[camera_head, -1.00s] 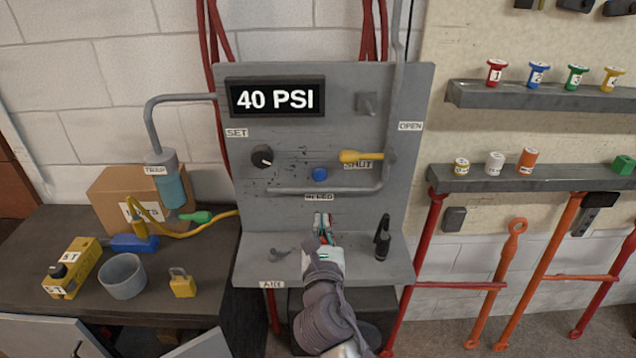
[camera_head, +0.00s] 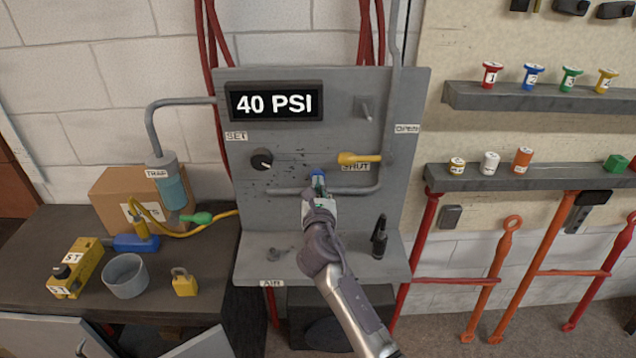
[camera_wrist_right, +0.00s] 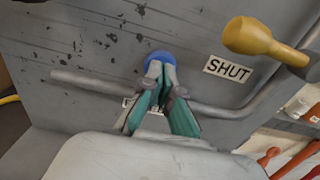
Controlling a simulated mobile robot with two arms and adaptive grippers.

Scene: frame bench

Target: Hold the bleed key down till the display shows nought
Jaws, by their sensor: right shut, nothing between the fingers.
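The blue bleed key (camera_head: 317,173) is a round button on the grey panel (camera_head: 215,200). My right gripper (camera_head: 318,185) is shut with nothing between its fingers, its tips at the key and covering its lower part. In the right wrist view the fingertips (camera_wrist_right: 160,66) overlap the lower edge of the blue key (camera_wrist_right: 157,56); I cannot tell how far it is pressed. The display (camera_head: 275,102) reads 40 PSI. The BLEED label is mostly hidden behind the gripper. My left gripper is not in view.
A yellow lever (camera_head: 358,158) points left above the SHUT label, just right of the key. A grey pipe (camera_head: 285,191) runs below the key. A black knob (camera_head: 261,159) is to the left. A black fitting (camera_head: 379,240) stands on the panel's ledge (camera_head: 330,268).

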